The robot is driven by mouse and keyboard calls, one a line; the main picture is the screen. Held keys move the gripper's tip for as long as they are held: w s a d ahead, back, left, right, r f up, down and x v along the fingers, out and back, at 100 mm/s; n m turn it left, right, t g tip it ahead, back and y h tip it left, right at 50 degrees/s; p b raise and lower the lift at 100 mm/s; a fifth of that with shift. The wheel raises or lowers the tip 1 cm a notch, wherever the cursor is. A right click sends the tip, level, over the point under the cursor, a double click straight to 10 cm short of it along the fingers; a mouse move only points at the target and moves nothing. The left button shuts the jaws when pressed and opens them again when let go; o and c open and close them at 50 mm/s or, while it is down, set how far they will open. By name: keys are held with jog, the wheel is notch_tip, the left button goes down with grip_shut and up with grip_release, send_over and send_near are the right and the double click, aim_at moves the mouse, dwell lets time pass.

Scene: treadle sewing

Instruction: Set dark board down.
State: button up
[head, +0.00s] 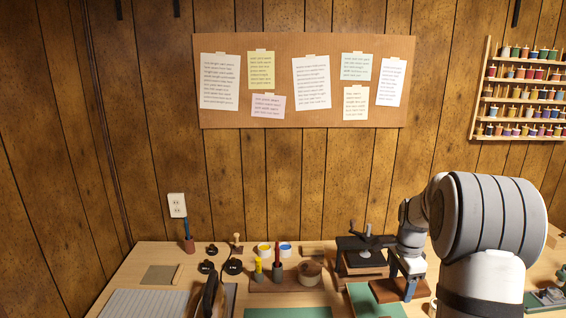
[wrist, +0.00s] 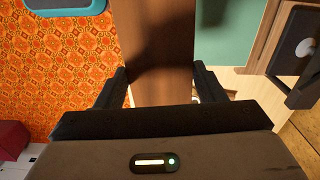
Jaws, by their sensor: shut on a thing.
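The dark board (wrist: 152,50) is a brown wooden piece that runs between my two fingers in the wrist view. In the head view the board (head: 384,291) shows as a reddish-brown piece beside the fingers, low over the right part of the table. My gripper (head: 411,288) is shut on it, and the wrist view shows a finger of my gripper (wrist: 160,86) along each side. I cannot tell whether the board touches the surface below. Its near end is hidden by the gripper body.
A black press (head: 360,243) stands just left of my gripper. A green mat (head: 374,303) lies in front of it. A small wooden rack (head: 287,283) with bottles is further left. The wrist view shows orange patterned cloth (wrist: 60,65) at left.

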jog(key=a+f+n+b, duration=0.2)
jog(key=a+f+n, duration=0.3)
jog(key=f, duration=0.1)
jog(key=a+f+n+b, duration=0.3)
jog(key=a+f+n, duration=0.2)
jog(key=f, duration=0.1)
jog(key=a+f+n+b, duration=0.3)
jog(key=a+f+n, duration=0.2)
jog(key=f, duration=0.1)
jog(key=shift+w+n, duration=0.2)
jog(key=shift+n, duration=0.2)
jog(key=shift+s+a+f+n, duration=0.1)
jog(key=shift+a+f+n, duration=0.2)
jog(key=shift+n, duration=0.2)
jog(key=shift+s, duration=0.15)
